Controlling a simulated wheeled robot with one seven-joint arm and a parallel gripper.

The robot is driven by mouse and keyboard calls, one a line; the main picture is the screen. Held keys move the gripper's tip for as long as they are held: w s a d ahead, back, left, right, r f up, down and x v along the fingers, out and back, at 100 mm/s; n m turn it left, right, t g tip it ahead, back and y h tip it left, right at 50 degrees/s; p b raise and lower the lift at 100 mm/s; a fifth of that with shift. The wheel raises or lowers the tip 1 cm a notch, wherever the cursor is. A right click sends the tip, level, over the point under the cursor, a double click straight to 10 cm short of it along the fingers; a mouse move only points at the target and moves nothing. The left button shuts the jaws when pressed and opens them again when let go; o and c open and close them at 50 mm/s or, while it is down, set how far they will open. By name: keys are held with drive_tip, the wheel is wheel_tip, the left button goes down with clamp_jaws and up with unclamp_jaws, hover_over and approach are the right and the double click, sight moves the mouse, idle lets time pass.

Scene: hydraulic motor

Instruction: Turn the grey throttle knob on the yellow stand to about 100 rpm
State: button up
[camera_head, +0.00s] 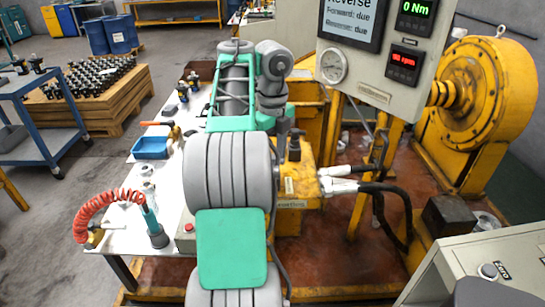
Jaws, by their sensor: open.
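The yellow stand (292,215) is at the centre, partly hidden behind my arm. A label ending in "setting" shows on its front. A dark upright fitting (294,146) stands on its top; I cannot tell whether it is part of the stand's controls. I cannot make out the grey throttle knob on the stand; my arm covers much of that area. My arm reaches forward and folds down near the stand. My gripper's fingers are hidden behind the arm. The red rpm display (404,61) on the panel is lit, but its digits are too small to read surely.
The grey panel (362,92) carries a gauge (333,66), a "Reverse" screen (349,20) and a green "0 Nm" display (415,9). Black hoses (392,203) hang right of the stand. The white bench (128,238) holds a blue tray (151,148). A grey cabinet (475,262) stands lower right.

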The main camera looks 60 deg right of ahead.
sight(273, 155)
clamp_jaws()
idle(0.3)
drive_tip(key=shift+n, duration=0.7)
unclamp_jaws()
wheel_tip(273, 155, up, 8)
drive_tip(key=p, duration=0.7)
drive_tip(key=shift+f, duration=0.1)
